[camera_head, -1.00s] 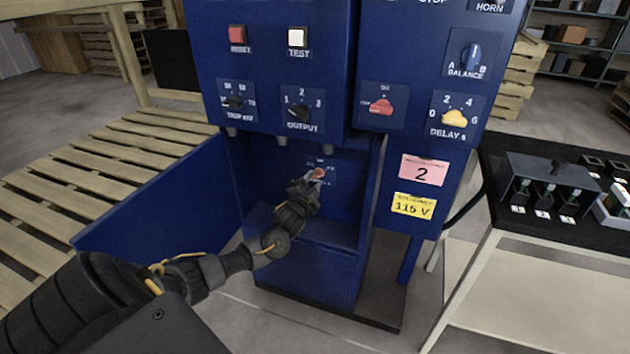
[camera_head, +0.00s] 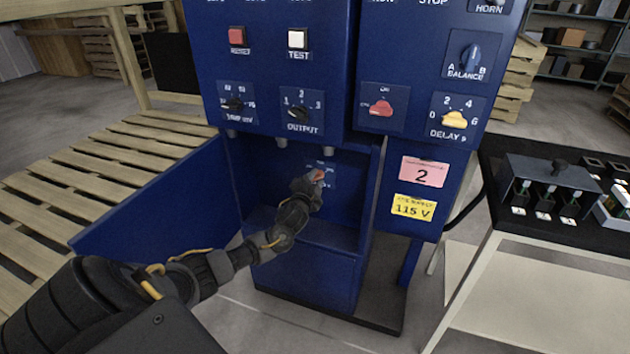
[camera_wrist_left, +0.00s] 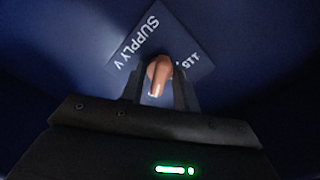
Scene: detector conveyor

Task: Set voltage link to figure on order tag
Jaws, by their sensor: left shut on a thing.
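The voltage link is an orange-red knob (camera_head: 318,175) on a small plate in the recess of the blue cabinet. In the left wrist view the knob (camera_wrist_left: 159,72) sits between my two fingers, its pale end towards the bottom of the picture. Its plate (camera_wrist_left: 192,50) reads "SUPPLY V" and "115" and looks tilted; other markings are hidden. My left gripper (camera_head: 308,187) is shut on the knob; it also shows in the left wrist view (camera_wrist_left: 159,90). A yellow tag (camera_head: 413,207) reads "115 V", and a pink tag (camera_head: 423,172) above it reads "2". My right gripper is not in view.
Above the recess are an output knob (camera_head: 299,113), a red knob (camera_head: 381,108) and a yellow delay knob (camera_head: 454,117). A blue door panel (camera_head: 160,200) stands open at left. A black-topped table (camera_head: 500,180) with parts is at right.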

